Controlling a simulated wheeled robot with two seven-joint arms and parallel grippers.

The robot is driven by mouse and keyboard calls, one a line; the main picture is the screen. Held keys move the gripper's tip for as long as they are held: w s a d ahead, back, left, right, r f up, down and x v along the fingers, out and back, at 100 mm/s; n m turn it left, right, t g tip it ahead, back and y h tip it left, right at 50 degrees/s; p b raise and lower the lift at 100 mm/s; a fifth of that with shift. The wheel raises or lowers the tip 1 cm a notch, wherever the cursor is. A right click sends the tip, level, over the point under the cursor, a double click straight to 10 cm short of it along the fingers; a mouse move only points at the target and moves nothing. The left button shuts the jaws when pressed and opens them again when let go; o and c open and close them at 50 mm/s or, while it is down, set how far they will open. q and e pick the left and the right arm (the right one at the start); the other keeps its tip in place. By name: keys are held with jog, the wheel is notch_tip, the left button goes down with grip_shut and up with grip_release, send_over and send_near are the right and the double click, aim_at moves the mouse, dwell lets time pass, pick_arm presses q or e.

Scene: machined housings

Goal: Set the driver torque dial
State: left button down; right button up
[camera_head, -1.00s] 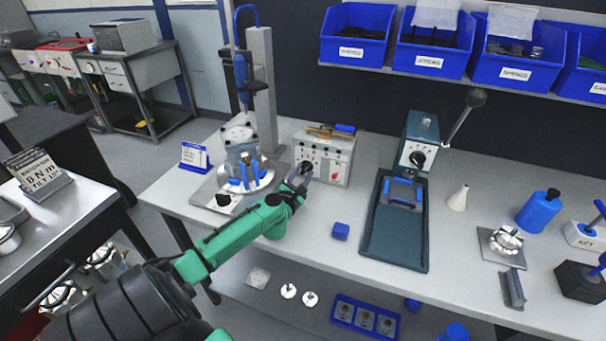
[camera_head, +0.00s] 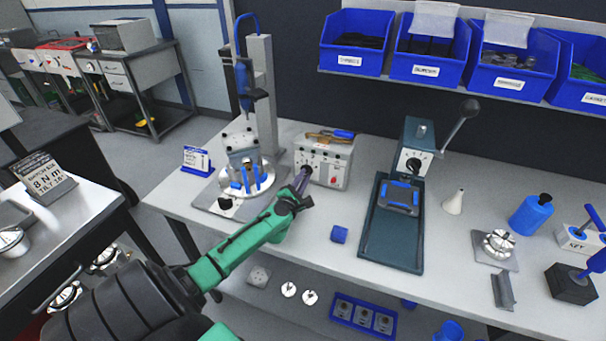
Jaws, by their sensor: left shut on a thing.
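The driver controller (camera_head: 335,172) is a light grey box at the back of the bench, with a black dial (camera_head: 307,170) at the left of its front face and small switches beside it. My left gripper (camera_head: 303,177) is at this dial, its fingers shut on it; the fingers partly hide the dial, so its pointer cannot be read. The blue driver (camera_head: 243,82) hangs on its column to the left. A sign (camera_head: 45,177) on the left table seems to read "8 N m". My right gripper is not in view.
A fixture (camera_head: 246,177) with blue clamps stands left of the controller, with a small card stand (camera_head: 197,161) beside it. A lever press (camera_head: 402,205) stands to the right. A small blue block (camera_head: 339,235) lies near the front edge. Blue bins (camera_head: 430,65) are on the shelf above.

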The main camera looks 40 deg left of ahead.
pick_arm(q)
jog(key=shift+f+m+p, duration=0.15)
jog(key=shift+m+p, duration=0.3)
jog(key=shift+m, duration=0.55)
jog(key=shift+d, duration=0.1)
jog(key=c, duration=0.9)
grip_release()
jog(key=shift+o, duration=0.2)
jog(key=shift+s, duration=0.3)
jog(key=v, duration=1.3)
jog(key=shift+d, duration=0.15)
jog(key=shift+s+d, duration=0.1)
jog(key=shift+s, duration=0.35)
